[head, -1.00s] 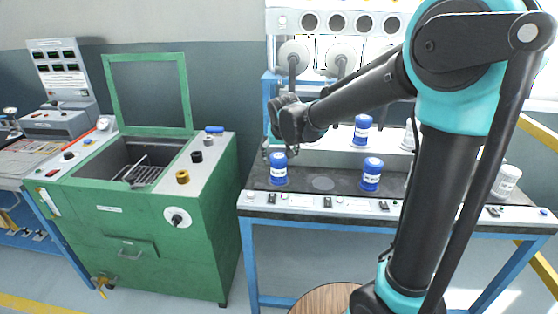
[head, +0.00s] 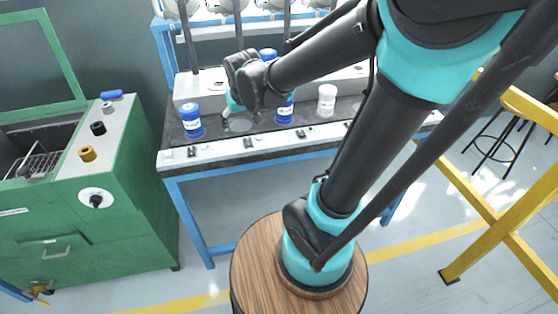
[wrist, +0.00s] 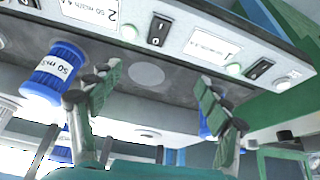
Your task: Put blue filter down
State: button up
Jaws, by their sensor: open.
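Three blue filters with white labels are in the head view. One stands upright at the left of the bench top (head: 192,121), one right of my gripper (head: 286,110), and one further back on the raised shelf (head: 268,54), partly hidden by my arm. My gripper (head: 232,106) is over the bench between the two front filters, near a pale round spot (head: 240,125). In the wrist view its fingers (wrist: 158,105) are spread with nothing between them. One blue filter (wrist: 54,74) is left of the fingers there; another (wrist: 205,122) is partly hidden behind the right finger.
A white filter (head: 327,99) stands right of the blue ones. The bench's front strip (head: 250,146) carries switches and labels. A green machine (head: 100,200) stands at left, with a gap before the bench. A yellow frame (head: 490,215) is at right.

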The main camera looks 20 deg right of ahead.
jog(key=s+d+f, duration=0.4)
jog(key=s, duration=0.2)
jog(key=s+d+f+m, duration=0.1)
jog(key=s+d+f, duration=0.4)
jog(key=s, duration=0.2)
jog(key=shift+s+d+g, duration=0.25)
jog(key=shift+g, duration=0.15)
